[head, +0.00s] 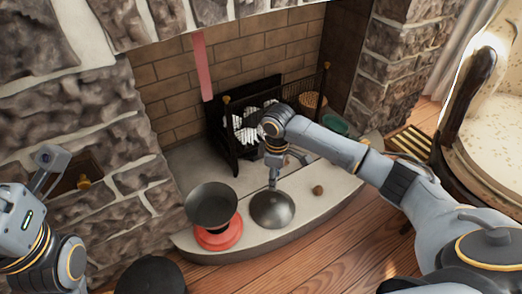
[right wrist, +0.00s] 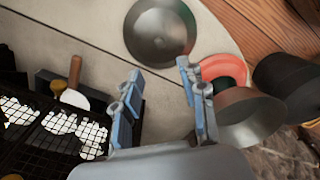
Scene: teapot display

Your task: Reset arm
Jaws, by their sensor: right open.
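My right gripper (head: 274,185) reaches down over the hearth, close to a round grey metal piece, possibly a lid (head: 272,211). In the right wrist view my right gripper (right wrist: 162,88) has its blue-grey fingers spread, with nothing between them. The round metal piece (right wrist: 160,32) lies beyond the fingertips there. A dark bowl (head: 210,205) sits on a red round base (head: 220,236) to its left; the bowl (right wrist: 245,118) is right of the fingers in the wrist view. My left gripper (head: 48,165) is at the left edge; its jaw state is unclear.
A small brown ball (head: 318,190) lies on the pale hearth (head: 200,165). A black fire grate (head: 232,150) stands behind my right gripper. Stone walls flank the fireplace. A patterned armchair (head: 490,140) is at the right.

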